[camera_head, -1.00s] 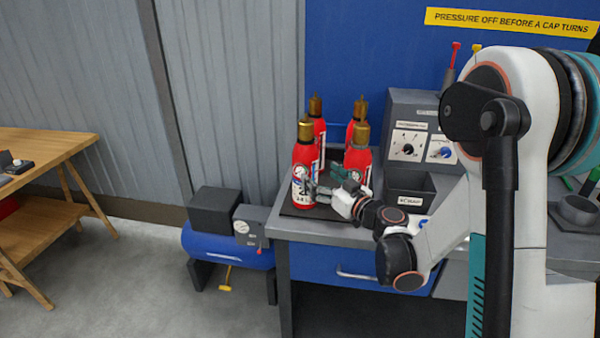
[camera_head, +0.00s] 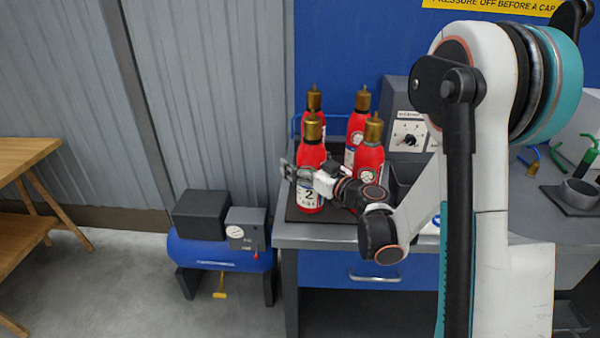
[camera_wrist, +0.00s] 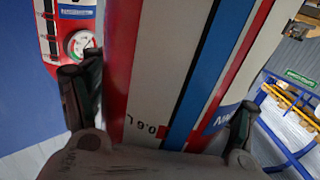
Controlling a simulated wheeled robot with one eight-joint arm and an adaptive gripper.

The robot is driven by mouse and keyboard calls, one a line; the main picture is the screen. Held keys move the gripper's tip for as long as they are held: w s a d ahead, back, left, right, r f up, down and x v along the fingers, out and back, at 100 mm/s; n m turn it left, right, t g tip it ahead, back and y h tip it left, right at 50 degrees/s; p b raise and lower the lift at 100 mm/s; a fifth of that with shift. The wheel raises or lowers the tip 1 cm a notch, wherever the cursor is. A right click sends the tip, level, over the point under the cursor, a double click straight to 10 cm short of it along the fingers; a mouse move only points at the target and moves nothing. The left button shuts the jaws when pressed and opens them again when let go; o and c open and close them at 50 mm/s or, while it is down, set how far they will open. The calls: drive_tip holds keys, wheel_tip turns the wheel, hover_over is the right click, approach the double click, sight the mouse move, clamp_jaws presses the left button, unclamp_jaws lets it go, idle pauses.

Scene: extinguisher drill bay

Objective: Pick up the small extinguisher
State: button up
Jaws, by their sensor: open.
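Several red extinguishers with brass tops stand upright and close together on the bench in the head view. The front left one (camera_head: 311,155) has a white label with a "2". My gripper (camera_head: 298,174) is open and lies across the front of it, hiding part of its body. In the wrist view an extinguisher marked "0.6 L" (camera_wrist: 185,70), with blue and red stripes, fills the space between the open fingers of my gripper (camera_wrist: 160,112). Contact with the fingers cannot be told. I cannot tell by size which extinguisher is the small one.
The front right extinguisher (camera_head: 368,160) and two behind stand close by on the dark mat (camera_head: 300,214). A grey panel with dials (camera_head: 408,135) is to their right. A blue compressor (camera_head: 215,250) sits on the floor left of the bench. Another red body with a gauge (camera_wrist: 80,43) is in the wrist view.

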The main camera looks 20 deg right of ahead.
drive_tip(key=shift+r, duration=0.1)
drive_tip(key=shift+c, duration=0.8)
clamp_jaws()
